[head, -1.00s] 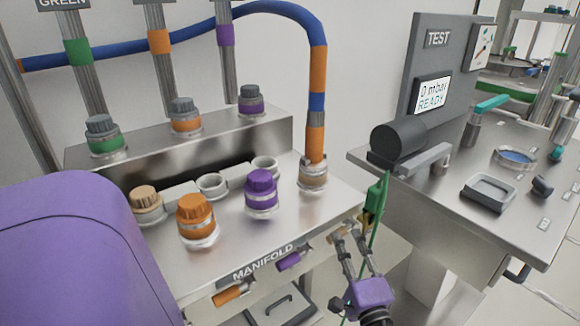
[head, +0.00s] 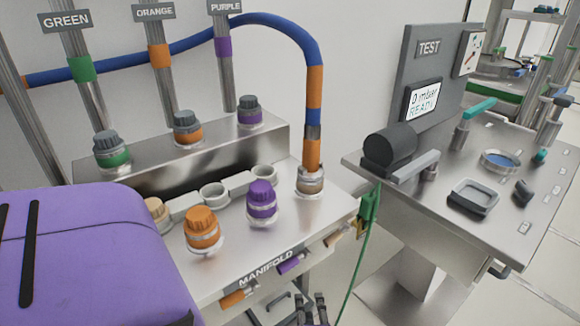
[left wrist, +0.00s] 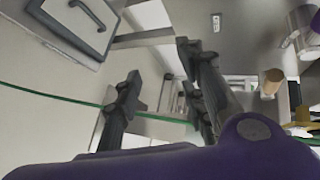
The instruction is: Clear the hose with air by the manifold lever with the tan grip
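The tan grip (head: 333,238) of a manifold lever is at the right end of the manifold's front edge, right of the purple and orange grips. In the left wrist view a tan grip (left wrist: 271,80) is right of the fingers, apart from them. My left gripper (head: 311,300) is at the bottom edge of the head view, below the levers. Its fingers (left wrist: 160,85) are spread and empty. The blue and orange hose (head: 314,95) arches over and ends upright in a port of the manifold (head: 285,215). My right gripper is out of view.
A purple lever grip (head: 290,264) and an orange one (head: 233,298) are on the same front edge. A green box (head: 370,203) with a thin green cord hangs at the manifold's right corner. The test bench (head: 420,225) stands right; its display (head: 422,101) reads 0 mbar READY.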

